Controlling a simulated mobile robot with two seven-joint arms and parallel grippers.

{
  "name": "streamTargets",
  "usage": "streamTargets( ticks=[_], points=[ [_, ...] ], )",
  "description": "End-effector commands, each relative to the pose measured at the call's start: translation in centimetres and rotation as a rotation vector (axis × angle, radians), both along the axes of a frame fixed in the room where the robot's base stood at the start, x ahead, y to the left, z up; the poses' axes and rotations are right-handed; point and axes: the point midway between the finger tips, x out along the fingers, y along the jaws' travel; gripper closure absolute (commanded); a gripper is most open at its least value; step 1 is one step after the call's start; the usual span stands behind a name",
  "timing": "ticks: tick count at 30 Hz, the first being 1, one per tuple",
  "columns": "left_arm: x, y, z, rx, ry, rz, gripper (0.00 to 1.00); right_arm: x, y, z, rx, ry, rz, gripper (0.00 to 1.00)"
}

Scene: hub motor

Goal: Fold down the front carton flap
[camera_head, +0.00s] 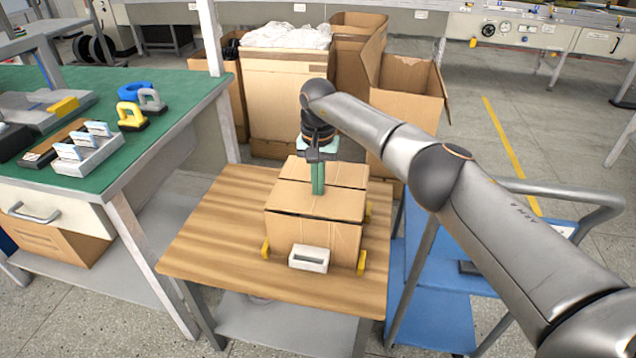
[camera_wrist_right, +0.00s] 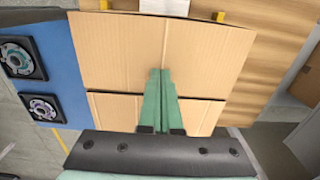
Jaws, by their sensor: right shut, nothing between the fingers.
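The cardboard carton (camera_head: 314,232) stands on a small wooden table, its top covered by flaps that meet at a seam running left to right. The front flap (camera_head: 290,198) lies flat or nearly flat over the front half; in the right wrist view it is the upper panel (camera_wrist_right: 115,50). The rear flap (camera_wrist_right: 112,110) lies behind the seam. My right gripper (camera_head: 318,191) points straight down with its green fingers shut and empty. Its tips (camera_wrist_right: 160,71) are over the front flap, close to the seam; I cannot tell whether they touch it. My left gripper is out of view.
Yellow corner stops (camera_head: 361,262) and a white block (camera_head: 309,259) sit at the carton's front. The wooden table (camera_head: 215,220) is bare to the left. A green workbench (camera_head: 175,98) is left, a blue cart (camera_head: 440,312) right. Large open cartons (camera_head: 408,92) stand behind.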

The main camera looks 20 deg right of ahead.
Motion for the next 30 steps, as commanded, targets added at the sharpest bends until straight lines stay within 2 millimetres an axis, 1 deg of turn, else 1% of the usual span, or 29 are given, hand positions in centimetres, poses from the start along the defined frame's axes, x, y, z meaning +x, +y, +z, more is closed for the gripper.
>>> streamTargets(
  ticks=[1,2,24,27,30],
  points=[
    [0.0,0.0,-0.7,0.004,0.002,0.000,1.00,0.0,0.0,0.0,0.001,0.001,0.000,1.00],
    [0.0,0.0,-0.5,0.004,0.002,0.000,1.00,0.0,0.0,0.2,0.001,0.001,0.000,1.00],
    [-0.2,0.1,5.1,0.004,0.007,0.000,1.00,0.0,0.0,7.9,0.001,-0.001,0.000,1.00],
    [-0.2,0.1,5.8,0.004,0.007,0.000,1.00,0.0,0.0,8.8,0.000,0.000,0.000,1.00],
    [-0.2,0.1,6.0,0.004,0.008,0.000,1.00,0.0,0.0,9.1,0.000,0.000,0.000,1.00]
  ],
)
